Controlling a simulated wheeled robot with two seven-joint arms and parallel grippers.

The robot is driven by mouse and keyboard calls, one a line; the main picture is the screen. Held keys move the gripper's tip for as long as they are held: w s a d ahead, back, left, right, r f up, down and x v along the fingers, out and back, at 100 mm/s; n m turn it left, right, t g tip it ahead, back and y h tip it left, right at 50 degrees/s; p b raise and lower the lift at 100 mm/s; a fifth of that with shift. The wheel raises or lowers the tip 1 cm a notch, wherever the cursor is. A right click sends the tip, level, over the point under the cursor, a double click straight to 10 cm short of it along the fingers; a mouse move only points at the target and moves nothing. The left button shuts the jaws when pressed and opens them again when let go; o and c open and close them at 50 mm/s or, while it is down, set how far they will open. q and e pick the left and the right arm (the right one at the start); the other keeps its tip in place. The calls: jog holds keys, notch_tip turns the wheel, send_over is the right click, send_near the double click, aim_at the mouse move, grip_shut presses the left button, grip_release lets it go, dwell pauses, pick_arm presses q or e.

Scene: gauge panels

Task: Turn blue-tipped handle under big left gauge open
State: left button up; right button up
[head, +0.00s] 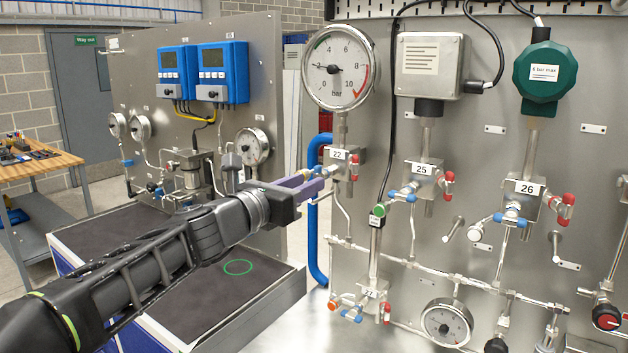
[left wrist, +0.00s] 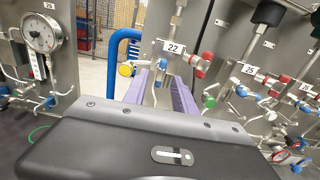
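The big round gauge (head: 340,68) is at the top of the right panel. Under it is the valve block tagged 22 (head: 338,155). A small blue-tipped handle (head: 318,169) is on the block's left side, close to a yellow tip (head: 307,173). In the left wrist view, the 22 tag (left wrist: 174,48) and the yellow tip (left wrist: 126,70) show just beyond the fingers. My left gripper (head: 318,184) has purple fingers pointing at the block, right by the handle. In the left wrist view they stand apart with a gap (left wrist: 160,92). Contact with the handle cannot be told. My right gripper is not in view.
A blue curved pipe (head: 312,225) stands left of block 22. Red-tipped fittings (head: 354,170) are on its right side. Blocks 25 (head: 424,170) and 26 (head: 528,188) are further right. A second panel with blue controllers (head: 220,70) stands behind on the left.

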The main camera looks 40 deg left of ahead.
pick_arm(q)
jog(key=s, duration=0.3)
jog(key=shift+s+d, duration=0.1)
jog(key=shift+s, duration=0.05)
dwell(2.0)
